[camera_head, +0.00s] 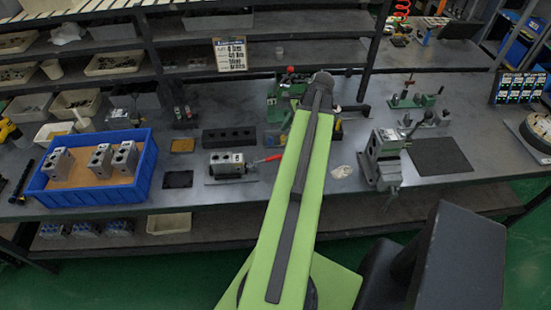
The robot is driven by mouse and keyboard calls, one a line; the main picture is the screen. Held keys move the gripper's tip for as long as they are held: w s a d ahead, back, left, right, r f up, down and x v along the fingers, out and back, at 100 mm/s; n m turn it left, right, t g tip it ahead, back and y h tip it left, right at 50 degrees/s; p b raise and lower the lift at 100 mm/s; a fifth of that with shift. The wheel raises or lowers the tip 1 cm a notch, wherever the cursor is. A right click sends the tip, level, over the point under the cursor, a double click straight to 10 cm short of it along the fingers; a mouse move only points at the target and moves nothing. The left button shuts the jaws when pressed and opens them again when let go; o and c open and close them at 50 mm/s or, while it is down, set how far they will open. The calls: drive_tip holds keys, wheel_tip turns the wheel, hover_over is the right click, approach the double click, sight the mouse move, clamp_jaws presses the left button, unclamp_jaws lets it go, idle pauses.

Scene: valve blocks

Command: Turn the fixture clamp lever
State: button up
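My green arm reaches up the middle of the view over the bench, and its own links hide my gripper. Which part is the fixture clamp lever is not certain. A green fixture (284,101) stands partly behind my arm, with a red-knobbed lever (290,71) upright at its top. A red-handled lever (268,158) lies low beside a grey valve block (227,163), left of my arm. A grey vise-like fixture (384,158) with a dark-knobbed lever (415,127) stands right of my arm. Another green clamp fixture (415,98) is farther back on the right.
A blue crate (145,190) holding several valve blocks stands at the left. A black slotted block (229,136) lies behind the valve block. A dark mat (439,155) lies at the right. Shelves with bins (115,63) line the back. Bench around the vise's left side is fairly clear.

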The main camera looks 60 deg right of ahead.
sight(276, 157)
drive_tip(key=shift+m, duration=0.7)
drive_tip(key=b+x, duration=0.5)
drive_tip(key=s+d+b+x, duration=0.1)
drive_tip(key=b+x, duration=0.4)
drive_tip(key=s+f+b+x, duration=0.1)
drive_tip(key=b+x, duration=0.4)
drive_tip(key=shift+d, duration=0.4)
drive_tip(key=shift+w+a+f+b, duration=0.1)
drive_tip(key=shift+w+f+b, duration=0.2)
drive_tip(key=shift+f+b, duration=0.2)
drive_tip(key=shift+c, duration=0.2)
clamp_jaws()
drive_tip(key=shift+a, duration=0.1)
